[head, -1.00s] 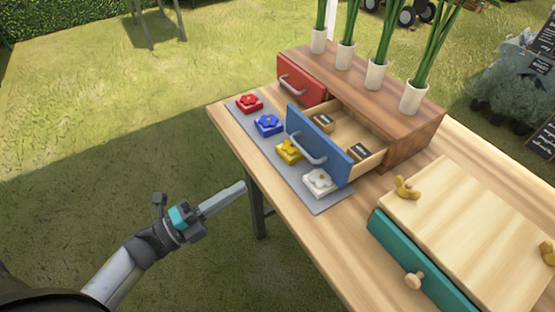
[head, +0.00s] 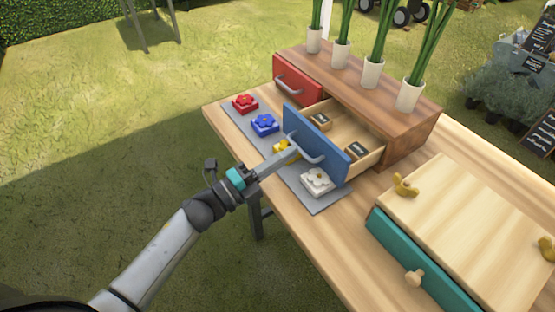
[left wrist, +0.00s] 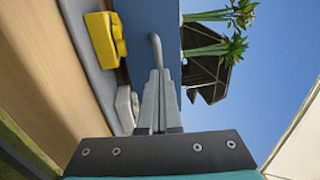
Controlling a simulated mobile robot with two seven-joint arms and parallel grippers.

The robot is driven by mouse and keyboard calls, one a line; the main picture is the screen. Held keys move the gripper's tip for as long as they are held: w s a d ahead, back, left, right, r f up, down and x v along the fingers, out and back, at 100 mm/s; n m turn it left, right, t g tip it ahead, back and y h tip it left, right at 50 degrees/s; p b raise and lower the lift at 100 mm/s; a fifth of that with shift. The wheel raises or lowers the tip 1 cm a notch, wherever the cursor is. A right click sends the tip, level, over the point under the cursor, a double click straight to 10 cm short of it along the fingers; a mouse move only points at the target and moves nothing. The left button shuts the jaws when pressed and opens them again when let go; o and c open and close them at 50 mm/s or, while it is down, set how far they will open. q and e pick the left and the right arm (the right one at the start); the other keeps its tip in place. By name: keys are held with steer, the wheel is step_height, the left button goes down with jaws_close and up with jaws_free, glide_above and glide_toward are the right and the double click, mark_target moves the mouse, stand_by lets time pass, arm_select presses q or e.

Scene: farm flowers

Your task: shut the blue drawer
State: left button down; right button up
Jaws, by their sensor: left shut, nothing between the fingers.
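The blue drawer (head: 319,142) stands pulled out of the wooden cabinet (head: 405,124), with small labelled boxes inside it. Its grey handle (head: 306,150) is on the blue front. My left gripper (head: 291,148) is shut and empty, its tips at the drawer front near the handle. In the left wrist view the shut fingers (left wrist: 159,85) point at the blue front (left wrist: 145,25), close to the handle (left wrist: 156,48). I cannot tell whether they touch. My right gripper is not in view.
A grey mat (head: 325,200) before the drawer holds red, blue, yellow and white flower blocks. A shut red drawer (head: 298,78) is beside the blue one. White vases (head: 372,74) stand on the cabinet. A wooden box with a teal drawer (head: 420,263) sits at the right.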

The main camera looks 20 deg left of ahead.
mark_target(309, 146)
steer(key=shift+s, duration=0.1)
arm_select(q)
steer(key=shift+w+d, duration=0.25)
steer(key=shift+w, duration=0.1)
steer(key=x, duration=0.2)
steer(key=b+x, duration=0.1)
steer(key=x, duration=0.1)
steer(key=f+x, duration=0.1)
steer(key=x, duration=0.1)
steer(key=shift+w+d, duration=0.2)
steer(key=shift+d, duration=0.05)
steer(key=shift+w+d, duration=0.2)
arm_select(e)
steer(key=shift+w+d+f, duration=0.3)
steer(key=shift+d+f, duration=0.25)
arm_select(q)
steer(key=shift+a, duration=0.1)
